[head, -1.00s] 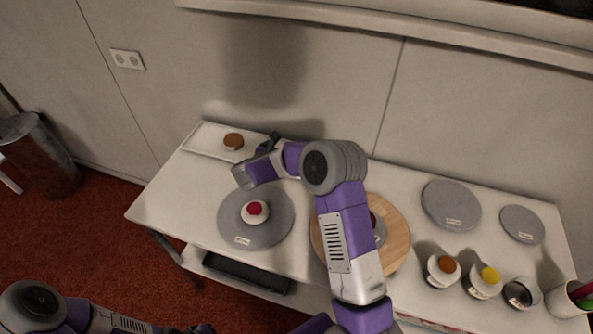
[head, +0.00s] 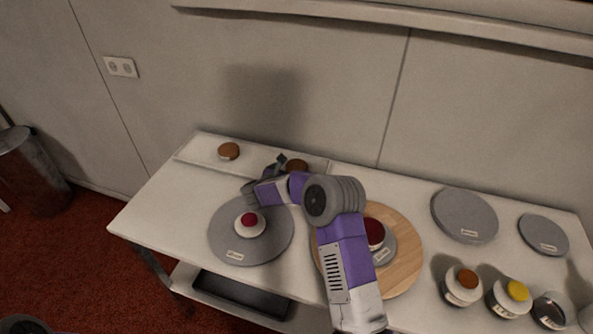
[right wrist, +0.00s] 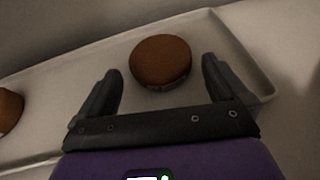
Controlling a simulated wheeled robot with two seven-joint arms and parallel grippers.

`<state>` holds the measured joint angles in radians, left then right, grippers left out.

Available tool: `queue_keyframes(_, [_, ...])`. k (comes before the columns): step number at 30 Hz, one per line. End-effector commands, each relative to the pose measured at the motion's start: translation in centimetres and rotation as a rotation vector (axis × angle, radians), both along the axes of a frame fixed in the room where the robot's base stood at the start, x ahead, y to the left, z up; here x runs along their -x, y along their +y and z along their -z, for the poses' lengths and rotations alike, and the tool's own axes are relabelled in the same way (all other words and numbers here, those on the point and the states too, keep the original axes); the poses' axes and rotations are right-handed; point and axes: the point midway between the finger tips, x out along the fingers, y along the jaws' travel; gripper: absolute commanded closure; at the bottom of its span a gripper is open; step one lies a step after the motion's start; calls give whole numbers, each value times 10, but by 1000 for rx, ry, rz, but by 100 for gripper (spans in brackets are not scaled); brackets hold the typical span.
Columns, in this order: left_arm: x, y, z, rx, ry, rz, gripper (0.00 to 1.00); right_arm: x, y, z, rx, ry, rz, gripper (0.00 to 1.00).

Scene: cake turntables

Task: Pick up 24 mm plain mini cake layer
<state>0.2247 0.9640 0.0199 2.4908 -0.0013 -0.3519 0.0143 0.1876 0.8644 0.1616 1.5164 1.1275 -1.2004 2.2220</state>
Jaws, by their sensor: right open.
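Two small brown cake layers are on the white tray (head: 193,154) at the back of the table. One cake layer (head: 229,151) sits toward the tray's left end. The other cake layer (head: 297,166) sits toward the right end, partly hidden by my right arm. My right gripper (head: 281,160) is open and empty beside this right layer. In the right wrist view the right layer (right wrist: 160,61) lies ahead of and between the open fingers (right wrist: 163,80), apart from both. The left layer (right wrist: 9,108) shows at the left edge. I cannot read either layer's size. My left gripper is out of view.
A grey turntable (head: 229,242) holds a small white cake with a red top. A round wooden board (head: 405,262) holds a grey disc and a dark red item. Grey discs (head: 464,215) and several jars (head: 462,286) stand at the right. The wall is close behind the tray.

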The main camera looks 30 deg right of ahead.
Motion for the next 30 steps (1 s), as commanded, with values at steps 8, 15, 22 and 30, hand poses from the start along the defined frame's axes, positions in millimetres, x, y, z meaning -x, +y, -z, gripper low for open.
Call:
queue_keyframes(8, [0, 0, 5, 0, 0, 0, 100, -10, -18, 9, -1, 0, 1, 0])
queue_keyframes(15, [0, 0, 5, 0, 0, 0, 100, -10, -18, 9, -1, 1, 1, 13])
queue_keyframes(22, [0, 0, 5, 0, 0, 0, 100, -10, -17, 9, -2, 1, 0, 46])
queue_keyframes(30, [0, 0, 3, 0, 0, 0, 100, -10, -17, 5, -3, 0, -1, 46])
